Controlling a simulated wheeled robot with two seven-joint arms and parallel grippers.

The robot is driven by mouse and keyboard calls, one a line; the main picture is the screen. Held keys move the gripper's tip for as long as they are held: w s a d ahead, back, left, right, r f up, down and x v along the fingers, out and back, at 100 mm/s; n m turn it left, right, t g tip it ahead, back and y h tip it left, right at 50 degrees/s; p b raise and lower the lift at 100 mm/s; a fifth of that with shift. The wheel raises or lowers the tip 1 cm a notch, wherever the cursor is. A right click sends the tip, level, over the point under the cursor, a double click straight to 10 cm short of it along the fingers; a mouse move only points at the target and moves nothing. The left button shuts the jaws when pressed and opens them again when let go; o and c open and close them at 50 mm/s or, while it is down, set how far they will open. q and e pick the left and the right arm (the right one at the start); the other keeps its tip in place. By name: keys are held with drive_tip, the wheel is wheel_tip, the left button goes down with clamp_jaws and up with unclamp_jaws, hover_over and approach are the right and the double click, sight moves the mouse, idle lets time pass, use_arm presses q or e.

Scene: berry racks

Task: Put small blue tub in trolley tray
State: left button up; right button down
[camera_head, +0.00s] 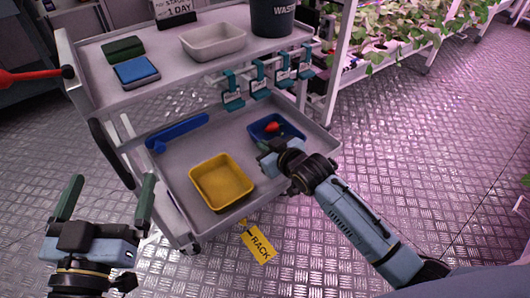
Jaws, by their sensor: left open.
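The small blue tub (291,129) is on the lower tray (222,139) of the trolley, toward its right side, with a red item (272,127) inside. My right gripper (265,147) is at the near left edge of the tub. Its fingers are small and partly hidden by its own body, so I cannot tell whether they grip the rim. My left gripper (108,198) is open and empty, over the floor to the left of the trolley, away from the tub.
A yellow tub (222,182) and a long blue item (178,131) share the lower tray. The upper shelf holds a pale tub (213,41), a blue sponge (137,72), a green block (123,49) and a dark waste bin (267,18). Teal clips (232,91) hang below the shelf.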

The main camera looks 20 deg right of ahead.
drive_tip(key=shift+f+b, duration=0.3)
drive_tip(key=shift+f, duration=0.45)
use_arm(q)
drive_tip(key=r+t, duration=0.1)
drive_tip(key=s+r+t, duration=0.1)
drive_tip(key=r, duration=0.1)
drive_tip(key=shift+d+r+t+h, duration=0.15)
drive_tip(key=shift+r+t+h, duration=0.15)
drive_tip(key=shift+h, duration=0.1)
use_arm(e)
drive_tip(key=shift+f, duration=0.1)
drive_tip(key=c, duration=1.7)
unclamp_jaws()
